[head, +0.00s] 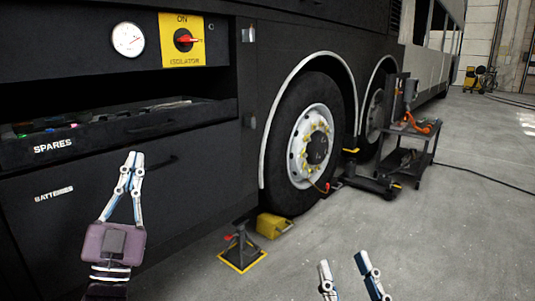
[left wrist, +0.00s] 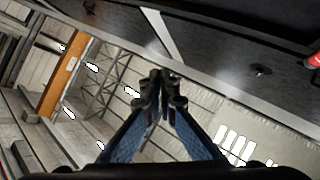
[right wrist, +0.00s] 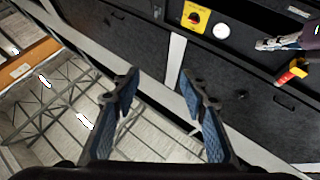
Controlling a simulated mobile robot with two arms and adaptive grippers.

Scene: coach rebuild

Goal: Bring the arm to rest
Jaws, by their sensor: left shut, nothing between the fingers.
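My left gripper (head: 134,158) stands upright in front of the dark bus side, by the drawer marked BATTERIES (head: 85,200). Its fingers are together with nothing between them, and the left wrist view shows the same closed tips (left wrist: 160,82). My right gripper (head: 343,262) is at the bottom of the head view, over the grey floor. Its fingers are apart and empty, which the right wrist view also shows (right wrist: 160,82).
The drawer marked SPARES (head: 130,127) holds small items. Above it are a gauge (head: 128,40) and a red isolator switch (head: 184,40). An axle stand (head: 241,246), yellow chock (head: 273,225), bus wheel (head: 291,165) and tool cart (head: 408,155) stand further right. Floor at right is mostly clear.

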